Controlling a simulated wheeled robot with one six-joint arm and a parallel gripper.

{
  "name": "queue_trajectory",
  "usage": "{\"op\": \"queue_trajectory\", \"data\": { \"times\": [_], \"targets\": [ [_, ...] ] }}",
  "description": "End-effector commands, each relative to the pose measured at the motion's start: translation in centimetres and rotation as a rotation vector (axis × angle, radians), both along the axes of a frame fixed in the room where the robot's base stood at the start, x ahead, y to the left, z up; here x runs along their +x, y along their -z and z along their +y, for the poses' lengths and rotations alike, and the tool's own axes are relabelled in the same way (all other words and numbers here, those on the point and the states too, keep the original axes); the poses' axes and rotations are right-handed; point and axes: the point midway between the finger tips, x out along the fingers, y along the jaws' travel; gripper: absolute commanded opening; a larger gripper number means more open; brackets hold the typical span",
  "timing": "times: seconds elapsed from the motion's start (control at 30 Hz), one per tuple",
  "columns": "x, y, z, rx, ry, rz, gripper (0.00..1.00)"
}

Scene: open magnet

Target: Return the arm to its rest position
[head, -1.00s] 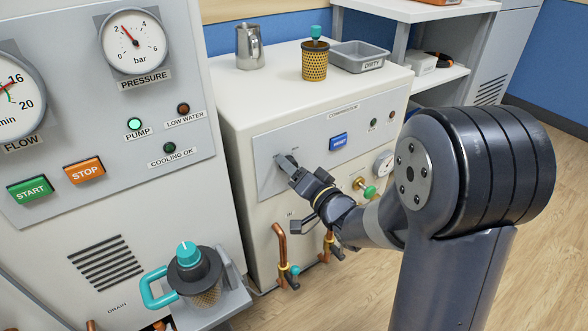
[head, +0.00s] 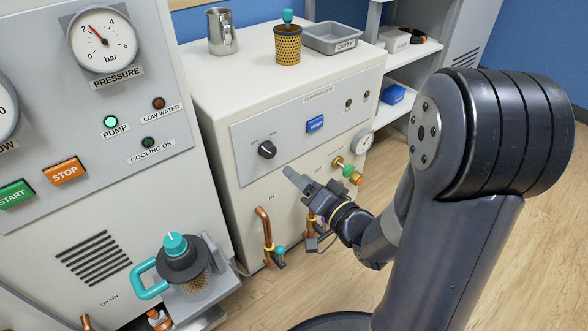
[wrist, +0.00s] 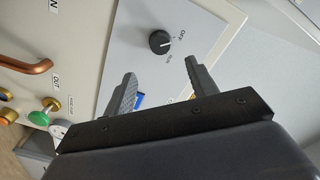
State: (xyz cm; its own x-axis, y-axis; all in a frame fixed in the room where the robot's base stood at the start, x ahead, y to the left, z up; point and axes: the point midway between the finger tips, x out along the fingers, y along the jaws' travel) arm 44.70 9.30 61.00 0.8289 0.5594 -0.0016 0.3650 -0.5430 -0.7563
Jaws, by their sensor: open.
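My gripper (head: 299,181) is in front of the lower part of the compressor cabinet (head: 225,195), below and to the right of the black OFF/RUN knob (head: 267,149). In the wrist view my gripper (wrist: 160,75) is open, with two dark fingers apart and nothing between their tips. The black knob (wrist: 159,42) shows beyond the fingers, apart from them. My arm reaches in from the right of the head view.
A pump cabinet (head: 150,185) stands at left, with a teal-handled filter housing (head: 181,260) jutting out low. Copper pipes (head: 265,228) and a green-handled valve (head: 348,171) stick out of the compressor front. Wood floor (head: 500,270) is clear at right.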

Motion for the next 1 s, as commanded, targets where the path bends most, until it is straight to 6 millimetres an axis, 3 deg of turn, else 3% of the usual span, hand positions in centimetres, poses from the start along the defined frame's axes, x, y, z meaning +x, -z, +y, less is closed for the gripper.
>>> {"op": "queue_trajectory", "data": {
  "times": [0.47,1.0],
  "targets": [
    [0.6,0.1,0.4,-0.002,-0.004,-0.003,0.55],
    [8.0,0.2,5.5,0.001,-0.003,-0.003,0.55]
  ]
}}
